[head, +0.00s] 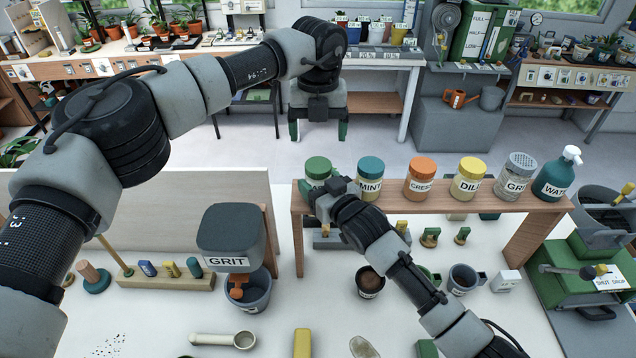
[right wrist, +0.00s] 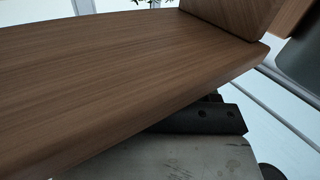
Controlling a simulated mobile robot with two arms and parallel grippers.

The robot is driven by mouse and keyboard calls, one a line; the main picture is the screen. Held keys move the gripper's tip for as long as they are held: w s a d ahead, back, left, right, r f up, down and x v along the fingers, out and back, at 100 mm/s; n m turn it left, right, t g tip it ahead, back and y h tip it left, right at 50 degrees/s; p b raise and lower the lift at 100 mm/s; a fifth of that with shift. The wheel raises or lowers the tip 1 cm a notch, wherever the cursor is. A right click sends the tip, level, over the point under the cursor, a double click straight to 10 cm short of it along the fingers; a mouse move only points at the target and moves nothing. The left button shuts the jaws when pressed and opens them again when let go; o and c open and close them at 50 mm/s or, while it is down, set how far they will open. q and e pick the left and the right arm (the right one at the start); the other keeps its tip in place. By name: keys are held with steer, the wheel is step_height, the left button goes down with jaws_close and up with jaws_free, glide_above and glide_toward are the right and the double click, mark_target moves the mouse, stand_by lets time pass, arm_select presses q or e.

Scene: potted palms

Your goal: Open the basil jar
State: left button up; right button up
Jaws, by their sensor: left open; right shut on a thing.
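The basil jar (head: 317,168) has a green lid and stands at the left end of the wooden shelf (head: 460,203) in the head view. Its lid is on; its label and lower body are hidden by my right gripper (head: 322,183). That gripper reaches in from the front and is shut on the jar's body. My left gripper (head: 318,135) is open and empty, pointing down, above the jar in the picture and apart from it. The right wrist view shows the wooden shelf board (right wrist: 110,75) close up, but no jar.
Mint (head: 370,178), cress (head: 420,177) and dill (head: 468,177) jars, a grit shaker (head: 516,175) and a water bottle (head: 557,175) stand to the right on the shelf. A grit hopper (head: 230,235) is at front left. Cups and tools occupy the white table.

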mark_target(318, 164)
jaws_close()
arm_select(q)
steer(key=m, duration=1.5)
steer(key=shift+d, duration=0.1)
steer(key=m, duration=0.7)
steer(key=shift+m, duration=0.4)
steer(key=m, duration=0.3)
steer(key=shift+m, duration=0.3)
steer(key=m, duration=0.4)
steer(key=shift+m, duration=0.3)
steer(key=shift+f+m, duration=0.3)
steer(key=shift+f, duration=3.7)
